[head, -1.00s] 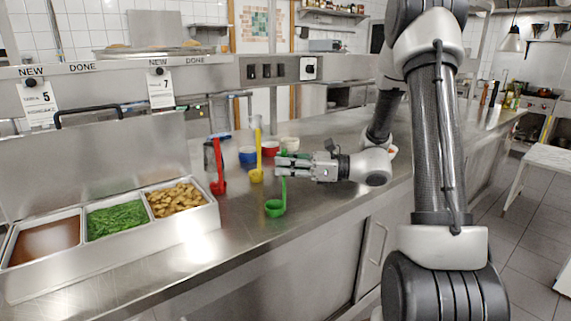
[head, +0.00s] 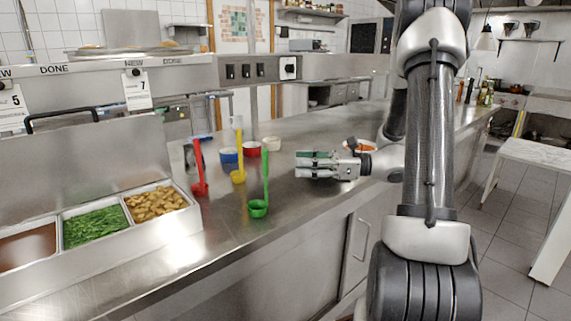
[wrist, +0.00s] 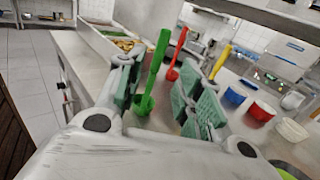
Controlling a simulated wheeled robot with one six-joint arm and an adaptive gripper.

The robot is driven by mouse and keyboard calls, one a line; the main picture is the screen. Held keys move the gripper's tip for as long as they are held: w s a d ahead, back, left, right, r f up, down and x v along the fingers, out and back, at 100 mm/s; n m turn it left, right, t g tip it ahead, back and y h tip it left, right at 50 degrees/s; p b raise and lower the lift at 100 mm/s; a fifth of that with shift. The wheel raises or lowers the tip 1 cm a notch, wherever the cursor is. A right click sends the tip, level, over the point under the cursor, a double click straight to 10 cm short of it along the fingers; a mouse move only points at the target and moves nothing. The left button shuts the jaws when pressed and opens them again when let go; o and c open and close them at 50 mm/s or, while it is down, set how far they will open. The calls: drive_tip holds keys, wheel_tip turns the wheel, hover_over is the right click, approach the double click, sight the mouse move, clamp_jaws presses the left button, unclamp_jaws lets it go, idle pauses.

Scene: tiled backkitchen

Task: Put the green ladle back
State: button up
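The green ladle (head: 258,208) stands nearly upright on the steel counter (head: 190,275), bowl down and handle up, with nothing holding it. My gripper (head: 299,163) is to the right of the handle in the head view, empty and apart from it. In the wrist view my gripper (wrist: 160,92) is open, its green-padded fingers spread. There the green ladle (wrist: 148,82) shows beyond the fingers, nearer the left one. The red ladle (head: 199,188) and the yellow ladle (head: 238,176) stand upright further back to the left.
A blue bowl (head: 228,156), a red bowl (head: 251,150) and a white bowl (head: 271,144) sit behind the ladles. A bowl with orange contents (head: 361,146) is near my wrist. Food pans (head: 92,225) stand at the left. The counter front right of the green ladle is clear.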

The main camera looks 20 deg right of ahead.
drive_tip(key=s+a+n+g+h, duration=0.35)
drive_tip(key=s+n, duration=0.25)
drive_tip(key=s, duration=0.3)
drive_tip(key=s+a+n+g+h, duration=0.2)
drive_tip(key=s+n+g+h, duration=0.25)
drive_tip(key=s+n, duration=0.3)
drive_tip(key=s+d+r+n+t+h, duration=0.4)
drive_tip(key=d+n+h, duration=0.4)
drive_tip(key=n, duration=0.2)
drive_tip(key=shift+s+d+r, duration=0.35)
drive_tip(key=shift+s+r, duration=0.15)
drive_tip(key=shift+r, duration=0.2)
